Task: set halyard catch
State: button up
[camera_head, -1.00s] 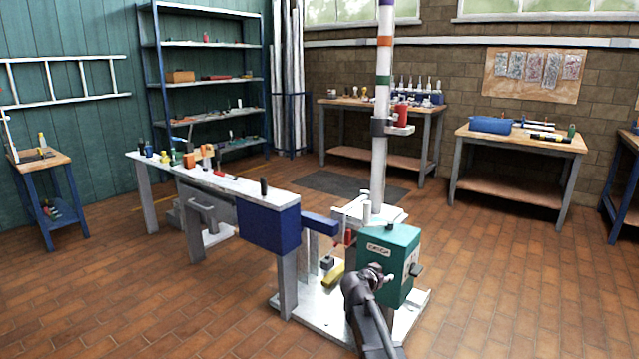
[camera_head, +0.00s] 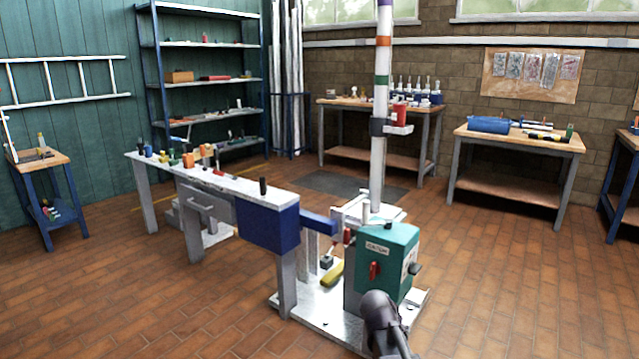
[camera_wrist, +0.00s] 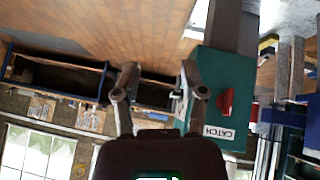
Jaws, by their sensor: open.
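The teal box (camera_head: 391,262) stands on a white base at the foot of the mast. Its front carries a white label (camera_head: 378,248), which reads CATCH in the wrist view (camera_wrist: 219,133). A red lever (camera_head: 375,271) sits on that front face below the label; it also shows in the wrist view (camera_wrist: 227,103). My gripper (camera_wrist: 157,78) is open and empty, with one finger close beside or overlapping the box edge. I cannot tell if it touches. In the head view my gripper's fingertips are hidden.
The white mast (camera_head: 379,160) rises behind the box. A long bench (camera_head: 232,185) with a blue end block (camera_head: 268,228) reaches in from the left. A yellow piece (camera_head: 333,274) lies on the base (camera_head: 318,305). The brick floor to the right is clear.

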jog(key=s+a+f+n+g+y, duration=0.2)
jog(key=s+n+g+y, duration=0.1)
jog(key=s, duration=0.5)
jog(key=s+a+f+n+g+y, duration=0.1)
jog(key=s+a+n+g+y, duration=0.1)
jog(key=s, duration=0.6)
notch_tip(320, 180, up, 37)
jog(key=p, duration=3.8)
jog(key=shift+w, duration=0.3)
